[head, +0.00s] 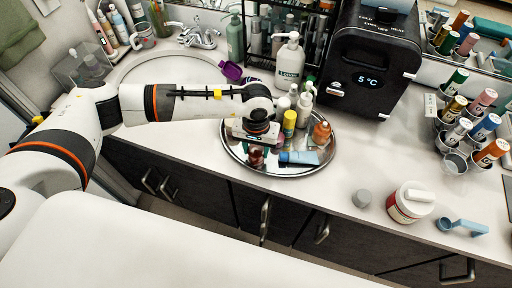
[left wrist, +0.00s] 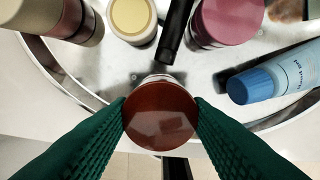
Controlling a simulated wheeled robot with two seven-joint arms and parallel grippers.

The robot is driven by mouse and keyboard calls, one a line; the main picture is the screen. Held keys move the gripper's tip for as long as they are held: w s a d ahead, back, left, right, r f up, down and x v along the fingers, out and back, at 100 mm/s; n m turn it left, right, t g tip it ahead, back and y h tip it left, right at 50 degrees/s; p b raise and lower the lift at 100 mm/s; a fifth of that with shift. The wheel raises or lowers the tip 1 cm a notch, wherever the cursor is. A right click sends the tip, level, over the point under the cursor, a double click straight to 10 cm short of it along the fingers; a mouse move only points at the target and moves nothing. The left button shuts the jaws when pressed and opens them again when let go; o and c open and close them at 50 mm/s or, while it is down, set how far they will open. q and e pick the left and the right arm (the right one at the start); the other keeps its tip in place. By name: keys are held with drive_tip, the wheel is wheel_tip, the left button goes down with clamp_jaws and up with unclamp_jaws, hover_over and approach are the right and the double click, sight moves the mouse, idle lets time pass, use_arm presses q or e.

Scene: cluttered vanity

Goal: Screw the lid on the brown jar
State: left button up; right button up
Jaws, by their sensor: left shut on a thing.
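My left gripper (head: 257,143) reaches down over the near left part of a round mirrored tray (head: 228,145). In the left wrist view its green fingers (left wrist: 160,122) are shut on a round, glossy reddish-brown thing (left wrist: 160,118), which looks like the brown jar seen from above. It is by the tray's near rim; I cannot tell whether it touches the tray. In the head view, dark red-brown shows below the gripper, mostly hidden. My right gripper is out of view.
A yellow bottle (head: 289,123), a brown-orange bottle (head: 321,133) and a blue tube (head: 299,157) crowd the tray. A white-lidded red jar (head: 408,203) and a blue scoop (head: 461,227) are on the right. The black cooler (head: 365,65) stands behind. The counter's front strip is mostly clear.

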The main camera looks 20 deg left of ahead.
use_arm(q)
drive_tip(key=m+b, duration=0.1)
drive_tip(key=b, duration=0.1)
drive_tip(key=m+b, duration=0.1)
drive_tip(key=m, duration=0.1)
drive_tip(key=shift+f+b, duration=0.35)
drive_tip(key=shift+f, duration=0.05)
drive_tip(key=shift+r+m, duration=0.1)
drive_tip(key=shift+m, duration=0.3)
drive_tip(key=shift+r+m, duration=0.2)
drive_tip(key=shift+m, duration=0.1)
drive_tip(key=m+b, duration=0.1)
drive_tip(key=b, duration=0.1)
drive_tip(key=m+b, duration=0.1)
drive_tip(key=b, duration=0.1)
drive_tip(key=shift+f+m, duration=0.35)
drive_tip(key=shift+m, duration=0.05)
drive_tip(key=shift+r+m+b, duration=0.2)
drive_tip(key=shift+m+b, duration=0.5)
drive_tip(key=shift+b, duration=0.1)
drive_tip(key=shift+r, duration=0.15)
